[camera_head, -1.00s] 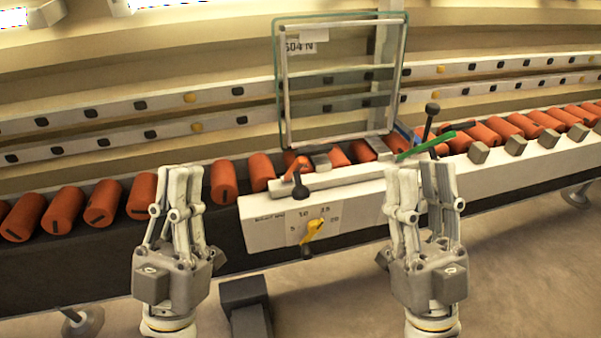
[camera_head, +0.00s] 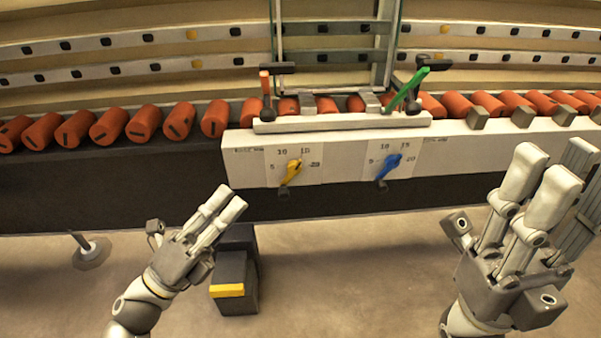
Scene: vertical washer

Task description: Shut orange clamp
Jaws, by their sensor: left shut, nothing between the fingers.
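The orange clamp handle (camera_head: 265,86) stands nearly upright at the left end of the white fixture bar, with black clamp parts at its top and a black knob below it. The green clamp handle (camera_head: 408,90) slants up to the right at the bar's other end. My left gripper (camera_head: 228,200) is shut and empty, below and left of the orange clamp and apart from it. My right gripper (camera_head: 557,172) is at the lower right with its fingers apart, far from the clamps.
A white panel (camera_head: 340,151) below the bar carries a yellow pointer (camera_head: 292,172) and a blue pointer (camera_head: 389,167). A glass frame (camera_head: 336,41) stands behind. A row of orange cylinders (camera_head: 145,123) runs along the rail. A black pedal-like block (camera_head: 235,274) sits on the floor.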

